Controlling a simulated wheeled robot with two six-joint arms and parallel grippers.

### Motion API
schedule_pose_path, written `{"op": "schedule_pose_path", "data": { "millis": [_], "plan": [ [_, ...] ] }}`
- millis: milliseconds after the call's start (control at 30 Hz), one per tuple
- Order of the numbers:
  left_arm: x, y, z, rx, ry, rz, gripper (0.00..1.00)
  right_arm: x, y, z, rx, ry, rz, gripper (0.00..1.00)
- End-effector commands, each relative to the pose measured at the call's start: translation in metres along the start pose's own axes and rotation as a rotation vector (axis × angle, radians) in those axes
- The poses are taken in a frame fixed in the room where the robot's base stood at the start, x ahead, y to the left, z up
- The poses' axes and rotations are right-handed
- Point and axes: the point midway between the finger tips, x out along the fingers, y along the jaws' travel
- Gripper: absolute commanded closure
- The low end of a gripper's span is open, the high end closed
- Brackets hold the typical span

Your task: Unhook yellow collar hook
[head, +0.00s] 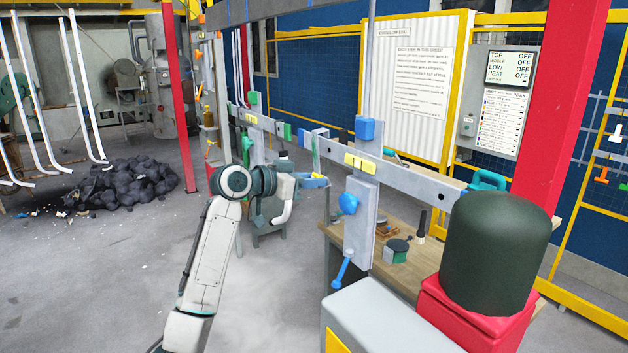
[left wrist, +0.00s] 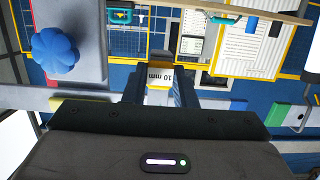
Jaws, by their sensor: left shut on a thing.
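My left gripper (head: 313,181) reaches in from the left, beside the upright frame post. In the left wrist view its two dark blue fingers (left wrist: 160,92) are shut on a small yellow-edged piece (left wrist: 159,76) with a "10 mm" label. I cannot tell whether this piece is the yellow collar hook or whether it touches the frame. A yellow block (head: 360,163) sits where the grey crossbar (head: 405,177) meets the post (head: 361,215). Another yellow block (head: 251,118) is on the frame farther back. My right gripper is not in view.
A blue knob (head: 348,203) sticks out of the post, and it also shows in the left wrist view (left wrist: 56,50). A blue-ended lever (head: 342,270) hangs below. A wooden bench (head: 410,262) stands behind the post. Open floor (head: 270,290) lies to the left.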

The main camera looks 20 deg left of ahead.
Motion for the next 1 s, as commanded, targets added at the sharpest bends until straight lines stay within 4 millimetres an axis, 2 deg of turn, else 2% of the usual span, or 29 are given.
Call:
{"op": "schedule_pose_path", "data": {
  "millis": [433,1000],
  "plan": [
    [-0.003,0.000,0.000,0.001,0.000,-0.001,1.00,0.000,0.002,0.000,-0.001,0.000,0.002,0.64],
    [-0.046,-0.001,0.000,0.001,-0.001,-0.002,1.00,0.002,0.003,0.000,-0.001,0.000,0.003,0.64]
  ]
}}
